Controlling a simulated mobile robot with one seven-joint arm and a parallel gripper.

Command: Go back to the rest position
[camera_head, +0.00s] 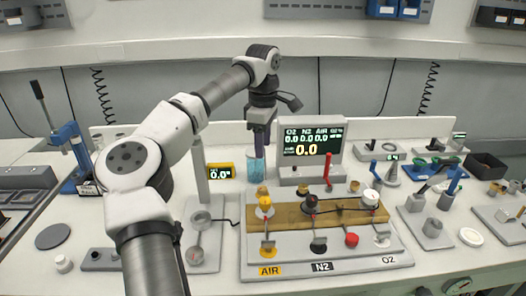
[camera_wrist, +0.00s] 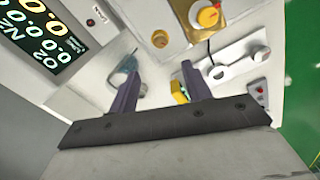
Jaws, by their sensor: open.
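My gripper (camera_head: 259,148) hangs pointing down at the middle of the bench, at the end of my arm, which reaches in from the lower left. In the wrist view its two dark fingers (camera_wrist: 160,74) stand apart with nothing held between them. A clear beaker with bluish contents (camera_head: 256,170) stands just below the fingertips in the head view. I cannot tell whether the fingertips reach inside its rim. A small glassy shape beside the left finger in the wrist view may be this beaker.
A gas display (camera_head: 310,148) stands just right of the gripper, and a yellow-framed readout (camera_head: 220,171) to its left. A blue lever press (camera_head: 70,150) is at left; clamps and a dark bin (camera_head: 485,165) at right.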

